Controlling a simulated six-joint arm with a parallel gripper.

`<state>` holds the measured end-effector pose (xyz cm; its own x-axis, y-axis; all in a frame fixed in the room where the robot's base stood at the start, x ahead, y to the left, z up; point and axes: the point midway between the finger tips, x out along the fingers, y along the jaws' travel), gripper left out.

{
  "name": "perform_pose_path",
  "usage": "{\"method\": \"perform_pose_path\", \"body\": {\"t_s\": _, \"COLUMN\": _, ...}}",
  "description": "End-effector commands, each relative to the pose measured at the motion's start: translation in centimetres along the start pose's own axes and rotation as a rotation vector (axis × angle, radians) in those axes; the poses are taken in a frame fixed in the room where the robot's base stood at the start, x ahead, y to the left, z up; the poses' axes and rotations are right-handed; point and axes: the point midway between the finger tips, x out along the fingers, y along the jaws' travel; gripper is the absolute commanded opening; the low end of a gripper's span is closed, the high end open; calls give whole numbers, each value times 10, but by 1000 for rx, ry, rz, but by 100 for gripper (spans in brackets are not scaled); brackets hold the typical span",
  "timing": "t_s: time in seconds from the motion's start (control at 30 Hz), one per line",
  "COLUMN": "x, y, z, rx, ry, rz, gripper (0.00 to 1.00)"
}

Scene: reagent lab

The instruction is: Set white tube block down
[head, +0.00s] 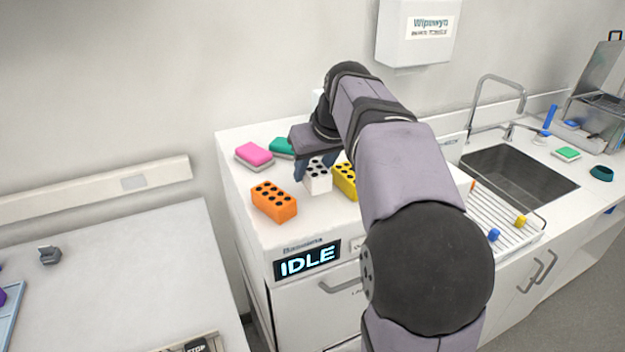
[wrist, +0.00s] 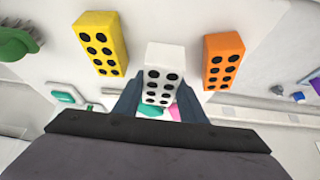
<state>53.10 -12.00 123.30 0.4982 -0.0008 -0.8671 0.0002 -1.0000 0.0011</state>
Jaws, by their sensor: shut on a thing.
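The white tube block (head: 318,178) with black holes is between the fingers of my gripper (head: 316,166), over the white counter top (head: 236,150). In the wrist view the white block (wrist: 163,58) sits between the two dark fingers (wrist: 163,100), and my gripper is shut on it. An orange tube block (head: 274,202) stands to its left in the head view, and a yellow tube block (head: 345,180) stands close to its right. I cannot tell whether the white block's underside touches the counter. My arm hides part of the counter to the right.
A pink sponge (head: 254,155) and a green sponge (head: 281,147) lie behind the blocks. The counter's front edge is above a display reading IDLE (head: 307,261). A sink (head: 515,178) and a drying rack (head: 490,222) are to the right.

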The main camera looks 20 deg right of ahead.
Motion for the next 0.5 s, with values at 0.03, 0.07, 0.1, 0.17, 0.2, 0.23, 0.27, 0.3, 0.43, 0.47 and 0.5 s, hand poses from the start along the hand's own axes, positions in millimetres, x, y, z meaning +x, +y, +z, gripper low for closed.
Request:
{"method": "perform_pose_path", "body": {"t_s": 0.03, "x": -8, "y": 0, "z": -6, "rx": -1, "ry": 5, "rz": 1, "gripper": 7}}
{"method": "perform_pose_path", "body": {"t_s": 0.07, "x": -12, "y": 0, "z": -8, "rx": -1, "ry": 4, "rz": 1, "gripper": 7}}
{"method": "perform_pose_path", "body": {"t_s": 0.1, "x": -18, "y": 0, "z": -12, "rx": 0, "ry": 5, "rz": 1, "gripper": 7}}
{"method": "perform_pose_path", "body": {"t_s": 0.17, "x": -27, "y": 0, "z": -16, "rx": 0, "ry": 4, "rz": 1, "gripper": 7}}
{"method": "perform_pose_path", "body": {"t_s": 0.2, "x": -32, "y": 0, "z": -20, "rx": 0, "ry": 5, "rz": 1, "gripper": 7}}
{"method": "perform_pose_path", "body": {"t_s": 0.23, "x": -35, "y": 0, "z": -21, "rx": 0, "ry": 3, "rz": 0, "gripper": 7}}
{"method": "perform_pose_path", "body": {"t_s": 0.27, "x": -39, "y": 0, "z": -23, "rx": 0, "ry": 4, "rz": 1, "gripper": 7}}
{"method": "perform_pose_path", "body": {"t_s": 0.3, "x": -43, "y": 0, "z": -25, "rx": 0, "ry": 2, "rz": 0, "gripper": 7}}
{"method": "perform_pose_path", "body": {"t_s": 0.43, "x": -52, "y": 0, "z": -30, "rx": 0, "ry": 1, "rz": 0, "gripper": 7}}
{"method": "perform_pose_path", "body": {"t_s": 0.47, "x": -54, "y": 0, "z": -31, "rx": 1, "ry": 2, "rz": 0, "gripper": 7}}
{"method": "perform_pose_path", "body": {"t_s": 0.5, "x": -55, "y": 0, "z": -32, "rx": 1, "ry": 2, "rz": 0, "gripper": 7}}
